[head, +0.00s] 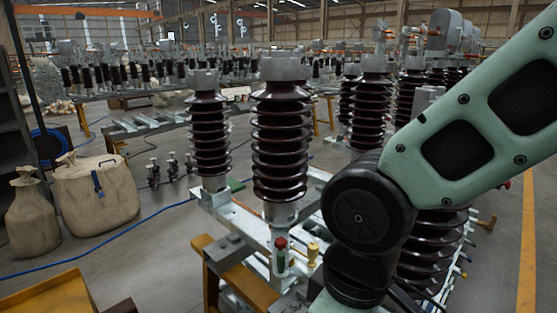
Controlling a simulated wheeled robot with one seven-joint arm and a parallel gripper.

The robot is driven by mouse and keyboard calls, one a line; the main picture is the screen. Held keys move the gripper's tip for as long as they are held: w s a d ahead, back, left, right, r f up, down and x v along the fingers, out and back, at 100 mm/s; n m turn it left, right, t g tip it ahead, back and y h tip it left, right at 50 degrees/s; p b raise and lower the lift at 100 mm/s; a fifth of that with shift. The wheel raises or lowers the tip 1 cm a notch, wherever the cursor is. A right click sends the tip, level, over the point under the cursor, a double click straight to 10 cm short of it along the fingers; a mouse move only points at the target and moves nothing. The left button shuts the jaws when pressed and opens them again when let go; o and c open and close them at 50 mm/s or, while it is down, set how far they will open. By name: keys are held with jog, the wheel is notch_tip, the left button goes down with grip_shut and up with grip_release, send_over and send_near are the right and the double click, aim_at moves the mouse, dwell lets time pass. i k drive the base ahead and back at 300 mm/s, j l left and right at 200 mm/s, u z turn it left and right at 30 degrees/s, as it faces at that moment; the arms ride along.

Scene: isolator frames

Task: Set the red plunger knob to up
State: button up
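The red plunger knob (281,243) is small in the head view, low and near the middle. It sits on top of a short upright holder with a green part (281,260), at the front end of the pale metal isolator frame (240,220). I cannot tell from this picture whether the knob is up or down. My arm comes in from the right and bends down to the right of the knob. My gripper is not in view; the arm's end runs out below the bottom edge.
A yellow knob (313,250) stands just right of the red one. Tall brown ribbed insulators (280,145) rise behind them. A yellow stand (213,262) supports the frame. Tan sacks (95,195) and a blue hose (110,238) lie at left. Some floor between is clear.

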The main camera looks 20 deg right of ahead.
aim_at(280, 243)
jog(key=i+j+u, duration=0.1)
jog(key=i+u, duration=0.25)
jog(key=i+j+u, duration=0.1)
jog(key=u, duration=0.3)
jog(key=i+l, duration=0.05)
jog(key=i, duration=0.05)
